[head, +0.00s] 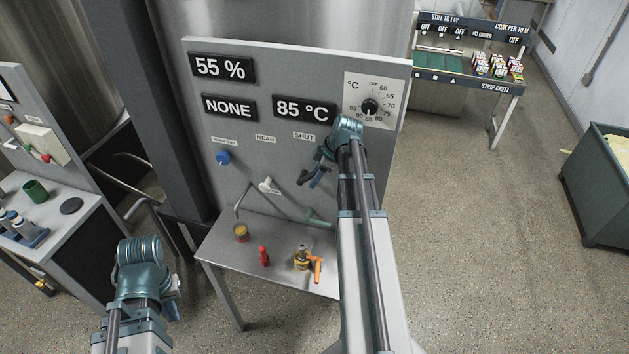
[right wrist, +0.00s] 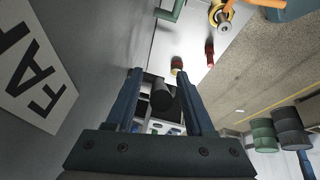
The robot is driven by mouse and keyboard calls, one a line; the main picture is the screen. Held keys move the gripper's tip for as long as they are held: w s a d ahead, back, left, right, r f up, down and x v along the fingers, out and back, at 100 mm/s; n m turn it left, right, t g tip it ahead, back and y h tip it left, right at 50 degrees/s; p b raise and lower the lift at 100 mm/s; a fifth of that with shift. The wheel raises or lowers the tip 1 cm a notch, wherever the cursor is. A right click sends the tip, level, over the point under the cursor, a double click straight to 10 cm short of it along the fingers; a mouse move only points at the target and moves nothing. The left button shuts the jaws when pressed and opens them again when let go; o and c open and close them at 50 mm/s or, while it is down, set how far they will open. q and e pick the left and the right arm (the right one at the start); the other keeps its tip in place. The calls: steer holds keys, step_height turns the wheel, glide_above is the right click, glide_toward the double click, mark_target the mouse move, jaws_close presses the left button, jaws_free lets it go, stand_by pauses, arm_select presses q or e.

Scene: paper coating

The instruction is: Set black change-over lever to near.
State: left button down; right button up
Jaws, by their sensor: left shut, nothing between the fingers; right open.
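In the head view the black lever (head: 303,178) stands out from the grey panel, with its dark end beside the open fingers of my right gripper (head: 318,177). In the right wrist view a black cylindrical end (right wrist: 163,97), apparently this lever's, shows between the two spread fingers of my right gripper (right wrist: 168,100); I cannot tell whether they touch it. A NEAR label (head: 265,139) and a SHUT label (head: 304,135) are on the panel. A large label reading FA (right wrist: 35,80), cut off, shows in the wrist view. My left gripper (head: 172,300) is shut and empty at lower left.
The panel (head: 230,125) also carries a blue knob (head: 222,157), a white lever (head: 268,186) and a temperature dial (head: 369,107).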

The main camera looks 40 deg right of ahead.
steer(key=shift+w+a+f+b, duration=0.1)
steer(key=shift+w+f+b, duration=0.15)
steer(key=shift+f, duration=0.3)
steer(key=shift+s, duration=0.1)
jaws_close()
stand_by(1.1)
